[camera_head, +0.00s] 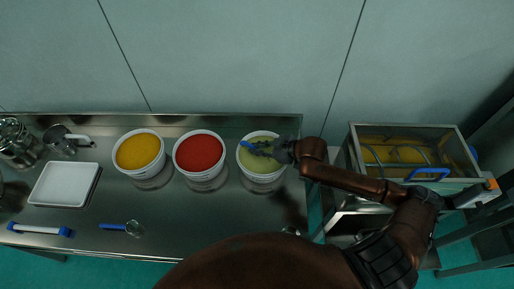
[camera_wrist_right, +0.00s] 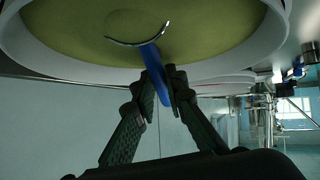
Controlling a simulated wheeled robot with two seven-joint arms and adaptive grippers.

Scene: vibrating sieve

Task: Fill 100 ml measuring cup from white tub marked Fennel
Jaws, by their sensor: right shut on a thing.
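A white tub (camera_head: 260,177) of green-yellow powder stands at the right end of the steel table; its label cannot be read. My right gripper (camera_head: 268,149) reaches over this tub from the right. In the right wrist view my right gripper (camera_wrist_right: 166,88) is shut on the blue handle of a measuring cup (camera_wrist_right: 153,66). The cup's thin metal rim shows as an arc against the powder, and the rest of the cup is hidden. The blue handle also shows in the head view (camera_head: 247,146). How full the cup is cannot be told. My left gripper is not in view.
Tubs of red powder (camera_head: 199,152) and yellow powder (camera_head: 138,151) stand to the left. Another blue-handled cup (camera_head: 123,228), a white tray (camera_head: 64,184) and a blue-ended white cylinder (camera_head: 40,229) lie further left. A sieve box (camera_head: 408,130) is at the right.

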